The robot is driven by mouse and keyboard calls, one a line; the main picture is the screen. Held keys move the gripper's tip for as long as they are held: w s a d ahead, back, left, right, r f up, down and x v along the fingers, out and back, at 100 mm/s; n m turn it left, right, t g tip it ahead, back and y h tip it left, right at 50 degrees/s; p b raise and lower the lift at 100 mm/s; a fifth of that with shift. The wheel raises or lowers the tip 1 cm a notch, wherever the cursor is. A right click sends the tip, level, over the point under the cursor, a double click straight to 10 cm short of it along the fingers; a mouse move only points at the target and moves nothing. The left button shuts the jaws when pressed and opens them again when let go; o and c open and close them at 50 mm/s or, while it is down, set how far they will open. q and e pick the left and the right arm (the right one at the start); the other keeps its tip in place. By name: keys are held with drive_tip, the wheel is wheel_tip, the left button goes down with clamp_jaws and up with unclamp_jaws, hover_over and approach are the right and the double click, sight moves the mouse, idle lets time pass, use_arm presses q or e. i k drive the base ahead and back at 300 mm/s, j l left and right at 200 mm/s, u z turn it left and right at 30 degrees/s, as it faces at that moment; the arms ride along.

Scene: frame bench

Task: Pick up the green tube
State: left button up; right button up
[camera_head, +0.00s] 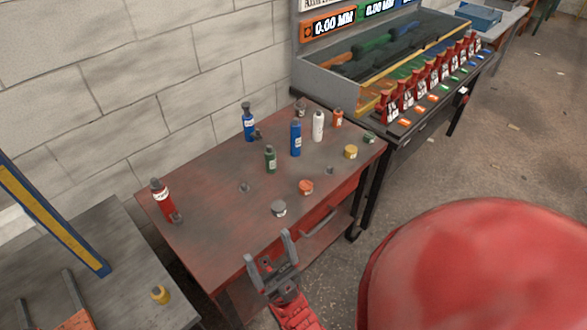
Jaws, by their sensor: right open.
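The green tube (270,159) is a short dark green bottle with a pale label and a grey cap. It stands upright near the middle of the red-brown table (215,235). My right gripper (270,249) is open and empty at the front edge of the table, nearer to me than the tube and clearly apart from it. My left gripper is not clearly in view.
Around the tube stand a tall blue tube (295,138), a white bottle (318,126) and another blue bottle (248,122). A grey lid (279,208) and an orange lid (306,187) lie between the gripper and tube. A red bottle (161,198) is far left.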

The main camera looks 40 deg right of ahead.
sight(270, 154)
drive_tip(key=z, duration=0.9)
drive_tip(key=u, duration=1.95)
drive_tip(key=z, duration=1.95)
